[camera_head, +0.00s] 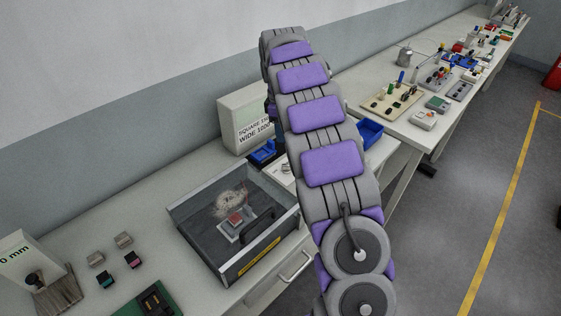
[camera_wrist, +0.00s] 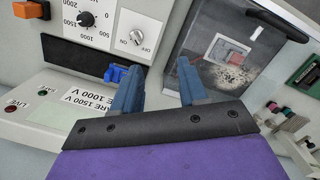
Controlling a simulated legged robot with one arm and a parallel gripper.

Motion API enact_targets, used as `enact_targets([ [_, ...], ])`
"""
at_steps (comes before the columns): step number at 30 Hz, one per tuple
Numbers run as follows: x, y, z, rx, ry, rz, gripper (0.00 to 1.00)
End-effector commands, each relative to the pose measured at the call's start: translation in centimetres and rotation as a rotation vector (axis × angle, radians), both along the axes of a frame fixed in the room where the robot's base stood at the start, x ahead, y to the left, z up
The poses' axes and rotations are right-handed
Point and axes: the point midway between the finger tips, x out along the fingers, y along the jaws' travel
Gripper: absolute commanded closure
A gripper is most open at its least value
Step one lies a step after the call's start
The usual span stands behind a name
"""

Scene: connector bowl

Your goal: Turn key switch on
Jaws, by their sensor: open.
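The key switch (camera_wrist: 137,37) is a small silver part on a white panel marked OFF, in the upper middle of the wrist view. My gripper (camera_wrist: 160,75) has its two blue-grey fingers spread apart with nothing between them. The switch shows beyond the fingers, nearer the left one, and looks apart from them. Which way the switch points is too small to tell.
A grey case (camera_head: 190,225) with a dark handle stands on the bench.

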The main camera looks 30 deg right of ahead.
Motion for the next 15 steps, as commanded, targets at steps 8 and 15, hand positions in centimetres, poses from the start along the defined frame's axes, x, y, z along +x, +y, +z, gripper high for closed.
enact_targets([
  [8,4.4,-1.9,-2.8,0.049,-0.018,0.202,0.57],
  [15,5.3,-0.7,-3.7,0.048,-0.025,0.262,0.57],
])
